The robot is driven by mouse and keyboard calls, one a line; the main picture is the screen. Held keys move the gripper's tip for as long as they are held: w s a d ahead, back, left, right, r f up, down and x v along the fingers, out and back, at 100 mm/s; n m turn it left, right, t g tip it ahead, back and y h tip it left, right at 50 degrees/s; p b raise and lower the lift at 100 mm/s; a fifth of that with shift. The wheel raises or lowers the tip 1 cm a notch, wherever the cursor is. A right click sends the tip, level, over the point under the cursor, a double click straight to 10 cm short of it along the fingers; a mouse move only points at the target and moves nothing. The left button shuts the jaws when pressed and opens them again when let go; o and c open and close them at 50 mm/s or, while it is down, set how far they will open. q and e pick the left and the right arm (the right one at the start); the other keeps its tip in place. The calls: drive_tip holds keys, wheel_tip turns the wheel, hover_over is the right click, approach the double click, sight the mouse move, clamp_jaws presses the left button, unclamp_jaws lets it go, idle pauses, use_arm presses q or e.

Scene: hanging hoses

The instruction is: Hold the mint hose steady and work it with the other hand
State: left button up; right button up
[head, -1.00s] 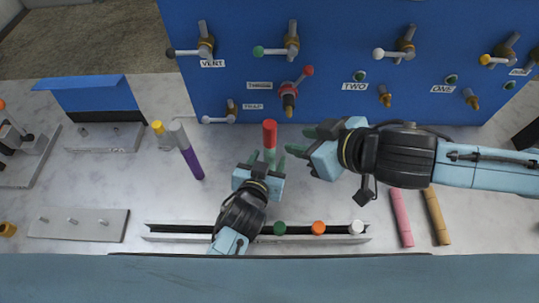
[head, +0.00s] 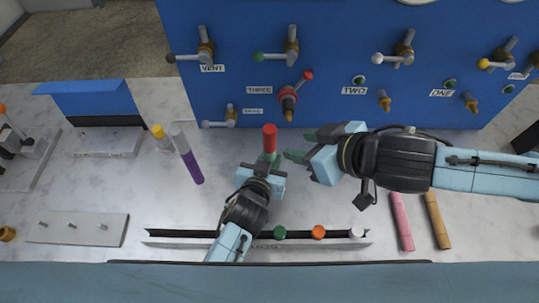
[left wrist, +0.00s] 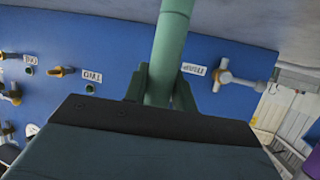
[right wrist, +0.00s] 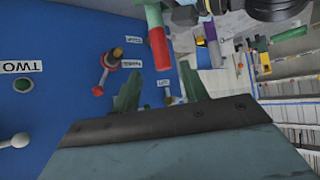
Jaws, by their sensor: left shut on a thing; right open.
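The mint hose (head: 270,158) has a red end (head: 269,136) and stands roughly upright. My left gripper (head: 264,170) is shut on it below the red end. In the left wrist view the mint hose (left wrist: 170,45) rises between the two fingers (left wrist: 160,88). My right gripper (head: 298,145) is open, just right of the hose, with its fingers pointing left toward it. In the right wrist view the red end (right wrist: 158,48) is beyond the empty open fingers (right wrist: 158,92). The hose's lower part is hidden by my left gripper.
A blue panel (head: 230,95) with several valves and ports stands behind, with a red-handled valve (head: 289,98) close by. A slotted rack (head: 180,238) with coloured ends lies in front. Pink (head: 402,220) and tan (head: 437,218) pieces lie right.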

drive_tip(key=shift+o, duration=0.5)
drive_tip(key=shift+w, duration=0.4)
wheel_tip(320, 180, up, 6)
drive_tip(key=m+g+h, duration=0.7)
drive_tip(key=m, duration=0.6)
hover_over(270, 128)
wheel_tip(270, 128, down, 12)
drive_tip(key=c, duration=1.1)
drive_tip(key=shift+r, duration=0.75)
